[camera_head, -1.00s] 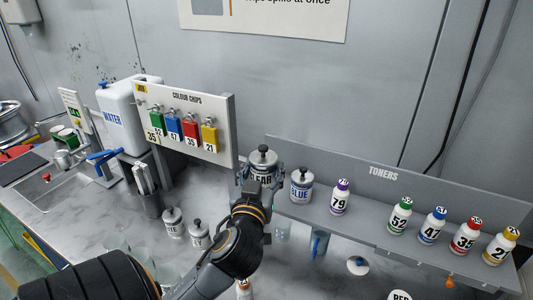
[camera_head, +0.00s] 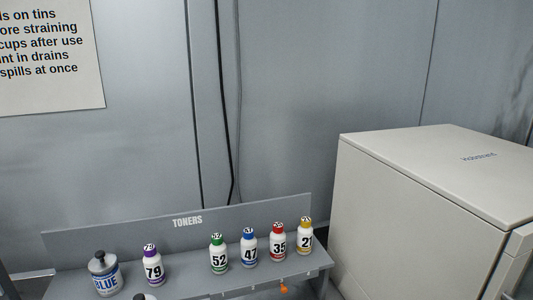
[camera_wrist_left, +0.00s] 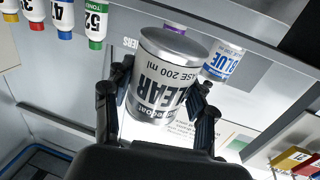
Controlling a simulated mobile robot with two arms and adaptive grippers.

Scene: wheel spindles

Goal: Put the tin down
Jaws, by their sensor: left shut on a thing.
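The tin marked CLEAR (camera_wrist_left: 160,85) is a grey-and-white can, seen upside down in the left wrist view. My left gripper (camera_wrist_left: 165,88) is shut on it, one finger on each side of its wall. The tin covers part of the shelf behind it, and whether its base touches anything cannot be told. My left gripper is out of the head view, and my right gripper is in neither view.
The toner shelf (camera_head: 190,285) bears a purple bottle 79 (camera_head: 152,266), green 52 (camera_head: 218,254), blue 47 (camera_head: 249,248), red 35 (camera_head: 278,242) and a yellow one (camera_head: 305,236). A large pale cabinet (camera_head: 410,215) stands at the right.

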